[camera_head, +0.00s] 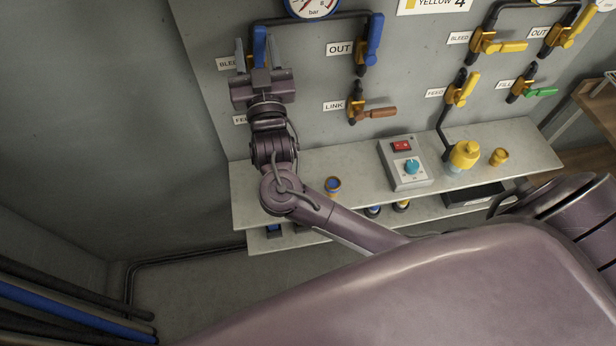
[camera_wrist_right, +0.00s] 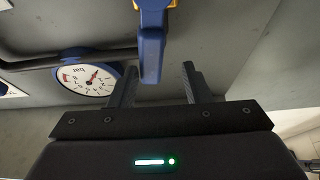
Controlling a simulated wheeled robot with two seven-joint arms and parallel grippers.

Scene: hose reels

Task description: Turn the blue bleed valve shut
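The blue bleed valve's lever (camera_head: 259,46) points up on the wall panel, beside a partly covered BLEED label (camera_head: 226,63). Its yellow body is mostly hidden behind my right gripper in the head view. My right gripper (camera_head: 259,52) is open, with one finger on each side of the lever. In the right wrist view the blue lever (camera_wrist_right: 152,55) hangs down from its yellow body, its tip reaching between the two fingertips (camera_wrist_right: 155,75). Gaps show on both sides, so the fingers look apart from it. My left gripper is not in view.
A second blue lever (camera_head: 374,40) stands by the OUT label (camera_head: 340,48). A brown LINK lever (camera_head: 378,113) is below it. A pressure gauge (camera_head: 313,6) is above. A shelf (camera_head: 300,160) below carries a switch box (camera_head: 405,165) and yellow fittings (camera_head: 465,154).

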